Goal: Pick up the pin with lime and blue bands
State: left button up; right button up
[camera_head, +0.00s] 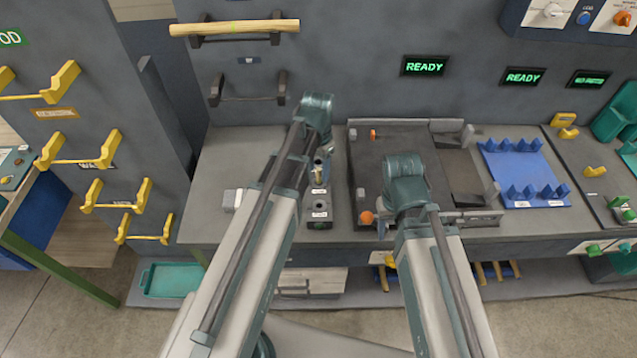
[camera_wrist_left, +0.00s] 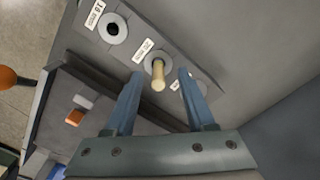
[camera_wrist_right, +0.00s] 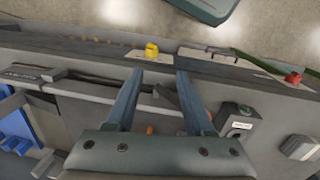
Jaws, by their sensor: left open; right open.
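A pale wooden pin (camera_wrist_left: 158,82) stands in a ringed socket of a dark gauge block (camera_head: 320,215). In the left wrist view it is seen nearly end-on, so lime and blue bands cannot be made out. Its top also shows in the head view (camera_head: 318,172), small and partly covered by my left arm. My left gripper (camera_wrist_left: 160,74) is open, with its fingers on either side of the pin in that view; no contact shows.
Another socket (camera_wrist_left: 113,29) on the block is empty. A blue rack (camera_head: 525,170) stands right of the fixture. A wooden rod (camera_head: 235,27) lies on wall brackets at the back. An orange knob (camera_head: 367,217) sits on the fixture's near left corner. The bench left of the block is mostly clear.

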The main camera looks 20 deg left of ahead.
aim_at(318, 177)
pick_arm(q)
notch_tip(318, 177, down, 4)
jog(key=b, duration=0.2)
jog(key=shift+r+b, duration=0.2)
jog(key=shift+b, duration=0.15)
jog(key=shift+r, duration=0.1)
grip_shut()
